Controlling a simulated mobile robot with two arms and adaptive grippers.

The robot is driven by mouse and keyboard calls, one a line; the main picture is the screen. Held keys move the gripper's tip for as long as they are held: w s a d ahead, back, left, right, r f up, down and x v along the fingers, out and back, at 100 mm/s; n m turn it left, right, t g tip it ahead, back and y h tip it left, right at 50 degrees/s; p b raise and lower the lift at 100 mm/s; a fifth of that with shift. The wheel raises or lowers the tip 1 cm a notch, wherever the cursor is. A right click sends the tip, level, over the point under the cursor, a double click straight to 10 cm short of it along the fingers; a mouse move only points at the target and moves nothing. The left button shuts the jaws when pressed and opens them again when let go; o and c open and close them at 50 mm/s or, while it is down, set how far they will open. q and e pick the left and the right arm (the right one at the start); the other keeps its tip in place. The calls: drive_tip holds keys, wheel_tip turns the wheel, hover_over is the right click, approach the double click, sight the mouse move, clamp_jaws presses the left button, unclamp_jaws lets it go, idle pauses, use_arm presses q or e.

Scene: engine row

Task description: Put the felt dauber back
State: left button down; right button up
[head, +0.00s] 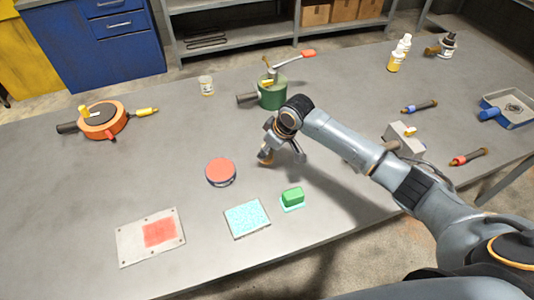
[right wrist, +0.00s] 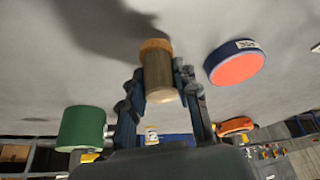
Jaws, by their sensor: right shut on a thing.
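The felt dauber (right wrist: 159,72) is a short brownish cylinder with an orange-tan end. My right gripper (right wrist: 163,88) is shut on it, one finger on each side. In the head view the dauber (head: 265,156) shows small at the fingertips of the right gripper (head: 280,152), above the middle of the bench. A round dark-blue tin with a red top (head: 220,170) sits left of and nearer than the gripper; it also shows in the right wrist view (right wrist: 236,66), apart from the dauber. My left gripper is not in view.
A grey plate with a red square (head: 128,245), a light-blue speckled pad (head: 247,219) and a green block (head: 293,196) lie near the front. A green round housing (head: 272,94) stands behind the gripper. An orange round housing (head: 102,122) is at left. Bare bench lies between.

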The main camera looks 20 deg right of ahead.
wheel_tip(320, 180, down, 2)
drive_tip(key=shift+s+a+f, duration=0.1)
drive_tip(key=shift+f, duration=0.05)
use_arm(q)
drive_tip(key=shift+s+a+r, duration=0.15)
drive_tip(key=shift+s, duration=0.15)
use_arm(e)
drive_tip(key=shift+f, duration=0.1)
drive_tip(key=o, duration=1)
drive_tip(key=shift+f, duration=0.1)
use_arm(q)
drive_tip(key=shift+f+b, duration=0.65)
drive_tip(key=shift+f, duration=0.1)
use_arm(e)
drive_tip(key=v, duration=1.2)
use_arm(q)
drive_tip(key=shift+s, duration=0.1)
